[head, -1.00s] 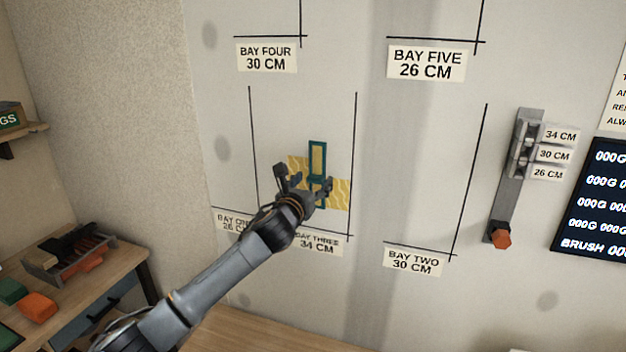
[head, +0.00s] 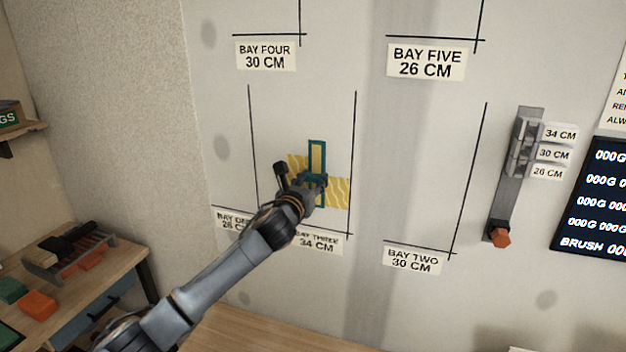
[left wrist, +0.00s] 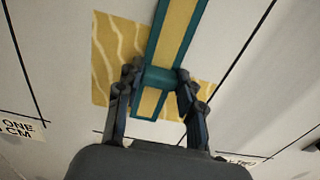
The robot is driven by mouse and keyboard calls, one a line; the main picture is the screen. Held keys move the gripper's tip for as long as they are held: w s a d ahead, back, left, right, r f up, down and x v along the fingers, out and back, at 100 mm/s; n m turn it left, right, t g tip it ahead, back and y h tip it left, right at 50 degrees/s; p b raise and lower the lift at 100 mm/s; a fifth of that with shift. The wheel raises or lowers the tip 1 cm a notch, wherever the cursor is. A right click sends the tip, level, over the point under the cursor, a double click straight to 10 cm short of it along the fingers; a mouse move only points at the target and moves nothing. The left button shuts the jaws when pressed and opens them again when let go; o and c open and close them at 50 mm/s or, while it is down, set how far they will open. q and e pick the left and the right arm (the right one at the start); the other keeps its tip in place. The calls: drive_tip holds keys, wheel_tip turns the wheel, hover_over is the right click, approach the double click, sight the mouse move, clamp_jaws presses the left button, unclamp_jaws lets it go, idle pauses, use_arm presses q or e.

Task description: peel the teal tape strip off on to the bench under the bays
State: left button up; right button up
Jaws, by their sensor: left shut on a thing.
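The teal tape strip (head: 317,146) is a teal-edged upright piece with a yellow middle, lying over a patterned yellow wallpaper patch (head: 338,194) on the wall in the bay marked Bay Three. My left gripper (head: 312,182) is at the strip's lower part, shut on it. In the left wrist view the fingers (left wrist: 158,80) close around a teal crosspiece of the strip (left wrist: 178,32), with the yellow patch (left wrist: 118,50) behind. The strip's lower end shows between the fingers. I cannot tell whether any of it has come off the wall. My right gripper is not in view.
The bench (head: 262,335) runs below the bays and its visible part is clear. A side table with a tool rack (head: 70,255) and orange and green blocks stands at left. A grey holder (head: 518,165) and a dark board (head: 598,205) are on the wall at right.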

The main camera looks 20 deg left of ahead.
use_arm(q)
drive_tip(key=shift+s+a+p, duration=0.15)
drive_tip(key=shift+s+p, duration=0.95)
drive_tip(key=shift+s, duration=1.25)
drive_tip(key=shift+s, duration=0.1)
drive_tip(key=p, duration=0.3)
approach(313, 179)
drive_tip(key=shift+s, duration=1.1)
drive_tip(key=shift+s+a, duration=0.1)
drive_tip(key=s+d+f+b, duration=0.1)
drive_tip(key=s+d+f, duration=0.1)
drive_tip(key=s+f, duration=0.3)
drive_tip(key=s+d+f, duration=0.2)
drive_tip(key=s+d, duration=0.1)
drive_tip(key=s, duration=0.3)
drive_tip(key=s+f, duration=0.4)
drive_tip(key=s, duration=1.4)
drive_tip(key=shift+a+f+y+b, duration=0.2)
drive_tip(key=shift+y+b, duration=0.1)
drive_tip(key=shift+b, duration=0.15)
